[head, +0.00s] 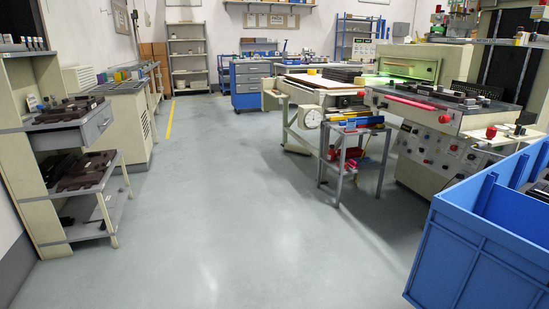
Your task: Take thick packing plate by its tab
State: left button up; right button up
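I cannot pick out a thick packing plate or its tab for certain in the head view. Dark plate-like pieces (80,112) lie on top of the beige stand at the left, and more dark brown pieces (86,171) lie on its shelf below. At the right, dark flat pieces (438,92) lie on the bed of the beige printing machine (428,150). They are too small to tell apart. Neither of my grippers is in view.
A wide grey floor (205,190) is clear through the middle. A blue bin (480,250) stands at the near right. A small cart (354,165) with a round dial (312,118) beside it stands before the machine. A blue drawer cabinet (249,85) is farther back.

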aim_at(440, 88)
jog(key=i+j, duration=0.15)
jog(key=i, duration=0.75)
jog(key=i+j+u, duration=0.1)
jog(key=i, duration=0.8)
jog(key=i+l+z, duration=0.15)
jog(key=i+z, duration=0.65)
jog(key=z, duration=0.15)
jog(key=i+j+z, duration=0.15)
jog(key=i+z, duration=0.3)
jog(key=i+l+z, duration=0.3)
jog(key=i+l, duration=0.55)
jog(key=i, duration=0.15)
jog(key=i+l+u, duration=0.55)
jog(key=k+l, duration=0.05)
